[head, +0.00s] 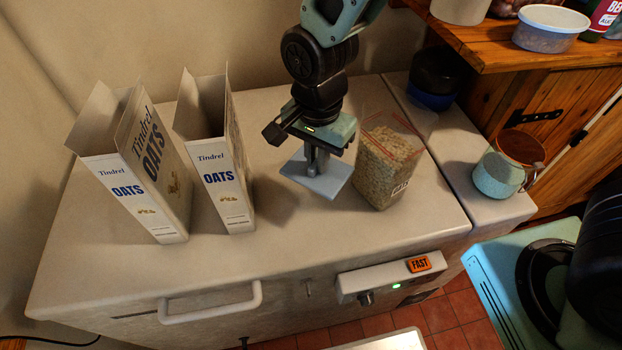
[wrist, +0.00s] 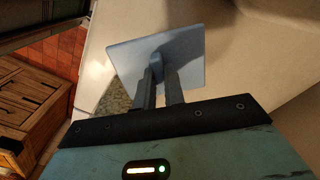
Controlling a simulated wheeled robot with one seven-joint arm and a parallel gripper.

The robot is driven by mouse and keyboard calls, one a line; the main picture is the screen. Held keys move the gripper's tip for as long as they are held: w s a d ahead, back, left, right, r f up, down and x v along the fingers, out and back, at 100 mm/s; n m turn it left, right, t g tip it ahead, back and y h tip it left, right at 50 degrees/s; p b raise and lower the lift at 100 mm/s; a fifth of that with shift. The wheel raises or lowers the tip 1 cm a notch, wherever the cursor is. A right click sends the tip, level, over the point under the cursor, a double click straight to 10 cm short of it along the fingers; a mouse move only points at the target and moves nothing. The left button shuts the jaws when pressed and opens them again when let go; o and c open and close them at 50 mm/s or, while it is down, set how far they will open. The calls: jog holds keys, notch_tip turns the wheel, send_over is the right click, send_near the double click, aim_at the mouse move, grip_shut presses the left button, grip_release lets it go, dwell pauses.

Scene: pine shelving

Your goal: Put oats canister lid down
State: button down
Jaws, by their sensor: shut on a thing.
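The oats canister lid (head: 318,185) is a flat, pale blue-grey square with a small grip on top. My gripper (head: 317,158) points down and is shut on that grip, with the lid flat below the fingers. In the wrist view the lid (wrist: 190,48) spreads out beyond the fingertips (wrist: 163,75). The lid is low over the pale worktop; I cannot tell whether it touches. The oats canister (head: 386,165) is clear, full of oats and open at its red-edged top. It stands upright just right of the lid, apart from it.
Two open Tindrel oats boxes, one (head: 145,180) at far left and one (head: 222,170) nearer, stand left of my gripper. A teal mug (head: 497,178) and a dark blue jar (head: 434,82) are at right. The worktop (head: 285,245) is clear in front.

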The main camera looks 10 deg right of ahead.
notch_tip(320, 180, down, 10)
jog(key=shift+r+p, duration=0.1)
jog(key=shift+p, duration=1)
jog(key=c, duration=1.5)
grip_release()
